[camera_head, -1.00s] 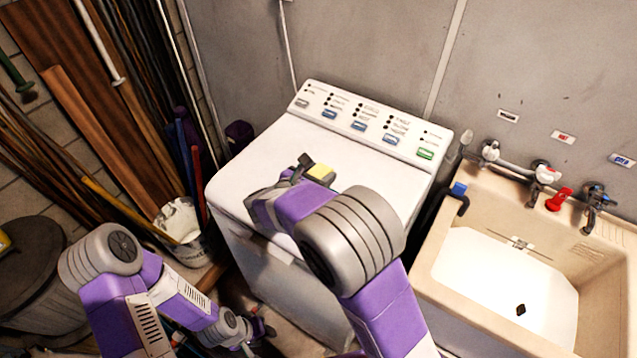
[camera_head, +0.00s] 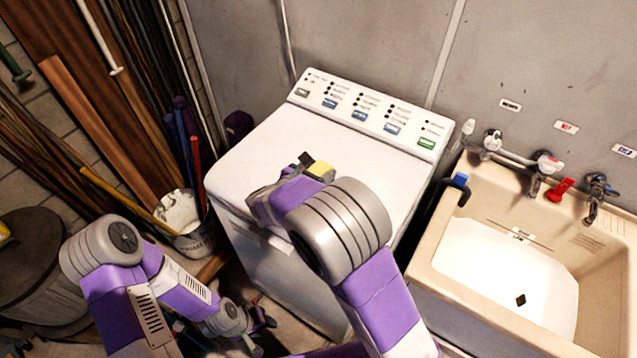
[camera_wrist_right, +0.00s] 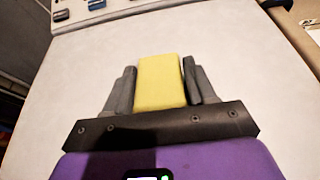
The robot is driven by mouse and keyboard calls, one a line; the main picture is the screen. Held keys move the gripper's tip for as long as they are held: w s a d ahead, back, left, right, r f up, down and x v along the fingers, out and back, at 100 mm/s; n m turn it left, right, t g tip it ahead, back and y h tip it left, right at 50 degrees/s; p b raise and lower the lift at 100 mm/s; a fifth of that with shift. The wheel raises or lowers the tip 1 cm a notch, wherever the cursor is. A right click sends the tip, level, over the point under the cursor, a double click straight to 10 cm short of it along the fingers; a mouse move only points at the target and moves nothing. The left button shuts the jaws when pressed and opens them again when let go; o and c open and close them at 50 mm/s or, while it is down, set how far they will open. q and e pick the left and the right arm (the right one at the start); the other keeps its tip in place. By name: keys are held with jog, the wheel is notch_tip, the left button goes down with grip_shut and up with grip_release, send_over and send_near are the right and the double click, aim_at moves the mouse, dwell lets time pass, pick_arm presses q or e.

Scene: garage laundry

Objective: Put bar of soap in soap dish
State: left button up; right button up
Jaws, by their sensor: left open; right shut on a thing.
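The yellow bar of soap (camera_wrist_right: 160,82) is between the two dark fingers of my right gripper (camera_wrist_right: 158,88), which is shut on it. In the head view the soap (camera_head: 321,170) shows at the tip of my right gripper (camera_head: 308,166), over the washer's white top. In the right wrist view the soap points toward the washer's control panel. I cannot tell how high it is above the lid. My left gripper (camera_head: 262,322) is low at the left, in front of the washer, open and apart from the soap. I do not see a soap dish in either view.
The white washer (camera_head: 262,150) has a bare top around the soap. A beige sink (camera_head: 440,262) with taps stands to its right, with a blue-ended dark hook (camera_head: 460,181) at its left rim. A bucket (camera_head: 196,240) and leaning poles stand at the left.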

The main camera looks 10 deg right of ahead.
jog(key=shift+f, duration=2)
jog(key=shift+b, duration=0.3)
jog(key=shift+f, duration=0.2)
jog(key=o, duration=1.2)
jog(key=p+v, duration=0.1)
jog(key=v, duration=0.6)
jog(key=shift+s+a+r, duration=0.1)
jog(key=shift+s+a, duration=0.05)
jog(key=shift+a, duration=0.05)
